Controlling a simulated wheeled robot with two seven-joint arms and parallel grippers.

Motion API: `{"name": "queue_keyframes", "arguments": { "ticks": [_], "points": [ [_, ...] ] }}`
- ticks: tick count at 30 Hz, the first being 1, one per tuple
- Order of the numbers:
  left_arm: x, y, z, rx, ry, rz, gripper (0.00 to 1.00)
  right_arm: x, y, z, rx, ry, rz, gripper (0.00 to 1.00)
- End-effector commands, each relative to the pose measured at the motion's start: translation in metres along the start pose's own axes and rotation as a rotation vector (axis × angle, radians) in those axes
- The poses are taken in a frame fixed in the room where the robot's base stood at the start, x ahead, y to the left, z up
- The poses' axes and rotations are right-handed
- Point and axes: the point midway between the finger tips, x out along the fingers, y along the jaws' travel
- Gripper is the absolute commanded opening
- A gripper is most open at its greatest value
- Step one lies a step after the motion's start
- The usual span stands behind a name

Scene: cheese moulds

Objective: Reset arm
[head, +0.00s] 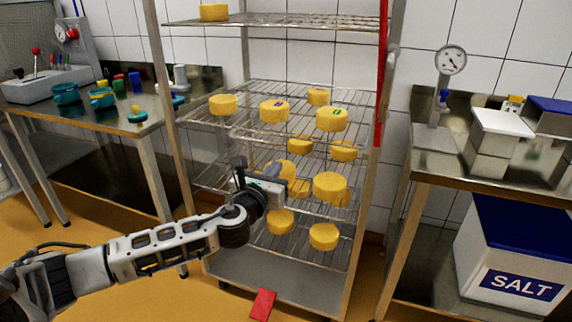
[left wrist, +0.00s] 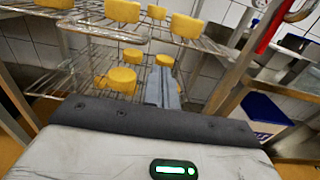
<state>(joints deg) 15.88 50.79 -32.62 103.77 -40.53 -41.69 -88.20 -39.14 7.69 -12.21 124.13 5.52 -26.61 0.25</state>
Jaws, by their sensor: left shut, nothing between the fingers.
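My left arm reaches in from the left in the head view, and its gripper (head: 292,187) is in front of the wire rack (head: 232,265), at the height of its middle shelves. In the left wrist view the left gripper's fingers (left wrist: 162,88) are together with nothing between them. Yellow cheese wheels stand on the rack, including one just right of the gripper (head: 329,186), one below it (head: 281,221) and one partly hidden behind it. Other cheeses show on the shelf above (head: 332,118). My right gripper is not in view.
A steel table at left holds teal pots (head: 66,94) and cups. A steel table at right holds a dial scale (head: 451,60) and white box (head: 500,124); a salt bin (head: 515,270) stands beneath. A red object (head: 262,305) lies low in front of the rack.

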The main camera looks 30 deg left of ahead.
Motion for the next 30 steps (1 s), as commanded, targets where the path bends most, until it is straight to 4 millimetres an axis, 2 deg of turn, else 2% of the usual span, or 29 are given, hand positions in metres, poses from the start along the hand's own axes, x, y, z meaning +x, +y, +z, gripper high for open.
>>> {"name": "queue_keyframes", "arguments": {
  "ticks": [7,11,14,17,18,20,21,25,27,30],
  "points": [
    [-0.004,-0.002,-0.003,-0.018,0.008,-0.004,0.00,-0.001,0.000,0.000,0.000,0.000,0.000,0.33],
    [-0.021,-0.022,-0.033,-0.208,0.094,-0.030,0.00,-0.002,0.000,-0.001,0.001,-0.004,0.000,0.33],
    [-0.053,-0.052,-0.077,-0.542,0.238,-0.040,0.00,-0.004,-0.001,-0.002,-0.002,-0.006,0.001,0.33],
    [-0.102,-0.089,-0.122,-1.007,0.424,0.007,0.00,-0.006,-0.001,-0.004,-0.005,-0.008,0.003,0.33],
    [-0.125,-0.103,-0.137,-1.215,0.499,0.052,0.00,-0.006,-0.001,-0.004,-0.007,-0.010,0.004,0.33],
    [-0.161,-0.122,-0.156,-1.539,0.605,0.150,0.00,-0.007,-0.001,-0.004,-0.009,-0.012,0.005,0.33],
    [-0.185,-0.133,-0.165,-1.763,0.663,0.236,0.00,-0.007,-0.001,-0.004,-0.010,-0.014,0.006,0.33],
    [-0.246,-0.153,-0.178,-2.372,0.744,0.549,0.00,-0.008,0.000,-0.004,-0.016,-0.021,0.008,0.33],
    [-0.267,-0.156,-0.180,-2.602,0.735,0.697,0.00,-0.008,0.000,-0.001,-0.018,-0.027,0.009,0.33],
    [-0.285,-0.157,-0.180,-2.809,0.701,0.845,0.00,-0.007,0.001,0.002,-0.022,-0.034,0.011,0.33]
  ]
}}
